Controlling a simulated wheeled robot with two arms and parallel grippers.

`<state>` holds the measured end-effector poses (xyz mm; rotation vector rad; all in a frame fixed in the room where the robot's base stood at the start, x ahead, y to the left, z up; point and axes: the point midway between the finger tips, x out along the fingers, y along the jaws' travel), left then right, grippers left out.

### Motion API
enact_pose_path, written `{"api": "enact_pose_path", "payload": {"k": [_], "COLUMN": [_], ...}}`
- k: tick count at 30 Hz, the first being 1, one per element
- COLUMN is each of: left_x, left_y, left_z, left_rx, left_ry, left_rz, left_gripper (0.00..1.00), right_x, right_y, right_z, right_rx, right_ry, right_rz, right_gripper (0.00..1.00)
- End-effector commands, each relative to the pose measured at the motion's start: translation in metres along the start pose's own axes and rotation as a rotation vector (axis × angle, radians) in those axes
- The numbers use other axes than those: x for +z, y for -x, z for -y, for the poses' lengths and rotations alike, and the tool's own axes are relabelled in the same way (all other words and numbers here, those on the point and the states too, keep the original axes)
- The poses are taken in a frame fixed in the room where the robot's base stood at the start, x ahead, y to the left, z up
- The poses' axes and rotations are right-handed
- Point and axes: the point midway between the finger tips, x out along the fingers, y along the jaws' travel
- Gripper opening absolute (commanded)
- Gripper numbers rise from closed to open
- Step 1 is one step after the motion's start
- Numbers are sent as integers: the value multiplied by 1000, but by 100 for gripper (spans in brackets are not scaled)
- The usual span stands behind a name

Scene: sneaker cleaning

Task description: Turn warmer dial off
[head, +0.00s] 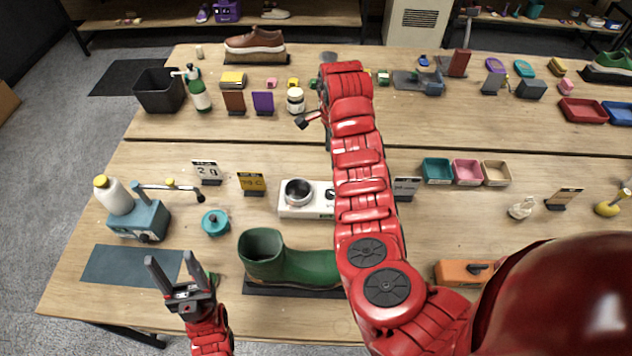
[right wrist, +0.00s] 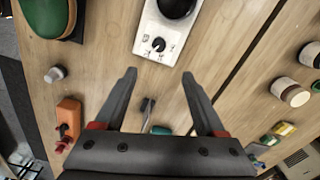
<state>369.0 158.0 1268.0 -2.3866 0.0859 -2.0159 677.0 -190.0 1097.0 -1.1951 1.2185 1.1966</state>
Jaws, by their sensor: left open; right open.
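The warmer (head: 287,211) is a white box with a round metal pot (head: 298,192) on top, left of my right arm in the head view. Its dial is partly hidden there behind my arm. In the right wrist view the warmer (right wrist: 146,42) is at the top, with the black dial (right wrist: 158,44) on its face and marks around it. My right gripper (right wrist: 158,75) is open and empty, its fingertips just below the dial in that picture and apart from it. My left gripper (head: 170,260) is open and empty at the front left.
A green boot (head: 290,265) stands on a dark mat in front of the warmer. A yellow sign (head: 251,183) stands left of it. A teal machine (head: 140,218) is further left. An orange box (head: 455,272) lies right of my right arm.

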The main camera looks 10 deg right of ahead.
Motion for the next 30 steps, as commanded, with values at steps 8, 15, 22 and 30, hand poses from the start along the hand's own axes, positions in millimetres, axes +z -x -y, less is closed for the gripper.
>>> {"api": "enact_pose_path", "payload": {"k": [8, 15, 22, 30], "left_x": [2, 9, 13, 11], "left_y": [11, 51, 78, 63], "left_z": [-1, -2, -4, -3], "left_rx": [0, 0, 0, 0], "left_ry": [0, 0, 0, 0], "left_rz": [0, 0, 1, 0], "left_gripper": [58, 58, 58, 58], "right_x": [-2, -2, 0, 0], "right_y": [-33, -88, -128, -162], "right_z": [-2, -1, -1, 0], "right_rx": [6, 2, 4, 2], "right_ry": [-2, -2, 0, 0], "right_rz": [1, 2, 0, 0], "right_gripper": [72, 72, 72, 72]}}
